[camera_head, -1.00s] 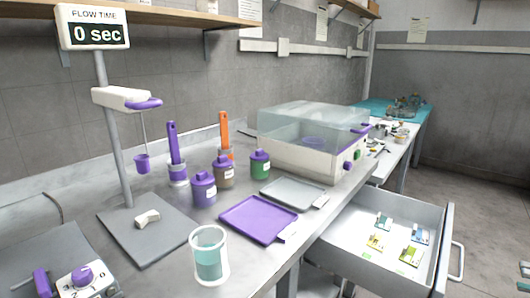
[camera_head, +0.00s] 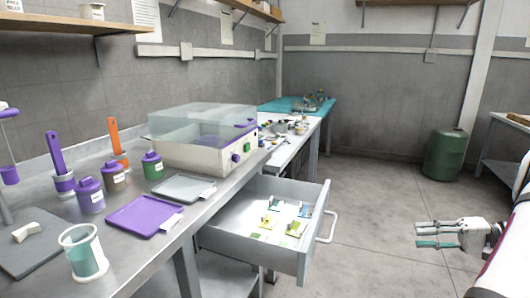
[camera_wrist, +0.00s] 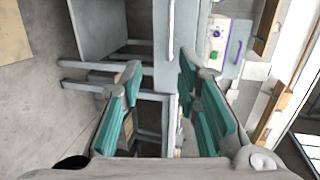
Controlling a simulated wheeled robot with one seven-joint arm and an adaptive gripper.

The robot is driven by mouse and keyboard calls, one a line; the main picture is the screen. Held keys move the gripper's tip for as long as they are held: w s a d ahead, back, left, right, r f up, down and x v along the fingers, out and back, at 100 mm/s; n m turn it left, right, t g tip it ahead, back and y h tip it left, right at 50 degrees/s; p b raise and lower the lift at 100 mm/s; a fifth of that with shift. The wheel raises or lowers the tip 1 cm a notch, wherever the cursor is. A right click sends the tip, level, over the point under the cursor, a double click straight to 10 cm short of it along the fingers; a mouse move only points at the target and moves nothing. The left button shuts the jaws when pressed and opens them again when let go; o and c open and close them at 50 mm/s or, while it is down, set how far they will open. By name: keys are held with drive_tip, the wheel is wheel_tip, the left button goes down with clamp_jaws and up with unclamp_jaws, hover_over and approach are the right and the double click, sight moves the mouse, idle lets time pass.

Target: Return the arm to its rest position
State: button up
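My gripper (camera_head: 420,235) is at the right side of the head view, held over open floor and well apart from the bench and drawer. Its teal-padded fingers point left. In the wrist view my gripper (camera_wrist: 160,72) shows two fingers spread apart with nothing between them. Only the end of my arm shows in the head view, at the right edge; the rest is out of frame.
An open drawer (camera_head: 306,263) juts out from the steel bench (camera_head: 130,262), left of my gripper. A beaker (camera_head: 84,252) stands near the bench's front edge. A green bin (camera_head: 446,155) stands at the back. The floor (camera_head: 370,205) between is clear.

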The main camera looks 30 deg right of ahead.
drive_tip(key=w+a+r+n+g, duration=0.3)
drive_tip(key=w+a+r+g, duration=0.45)
drive_tip(key=a, duration=0.65)
drive_tip(key=w+a+r+n+g+h, duration=0.15)
drive_tip(key=a+r, duration=0.25)
drive_tip(key=a, duration=0.4)
drive_tip(key=a+r+g, duration=0.2)
drive_tip(key=a+r, duration=0.1)
drive_tip(key=a, duration=0.4)
drive_tip(key=s+a+r+n+g+h, duration=0.1)
drive_tip(key=s+a+h, duration=0.1)
drive_tip(key=s+a, duration=0.35)
drive_tip(key=s+a+r+n+g+h, duration=0.1)
drive_tip(key=s+a+n+h, duration=0.15)
drive_tip(key=a, duration=0.55)
drive_tip(key=s+a+f+n+t+h, duration=0.1)
drive_tip(key=s+a+f+h, duration=0.1)
drive_tip(key=s, duration=0.3)
drive_tip(key=s+a+f+n+t+h, duration=0.1)
drive_tip(key=s+a+f+h, duration=0.1)
drive_tip(key=s, duration=0.4)
wheel_tip(320, 180, up, 19)
drive_tip(key=t+p, duration=0.3)
drive_tip(key=p, duration=1.4)
drive_tip(key=shift+w, duration=0.15)
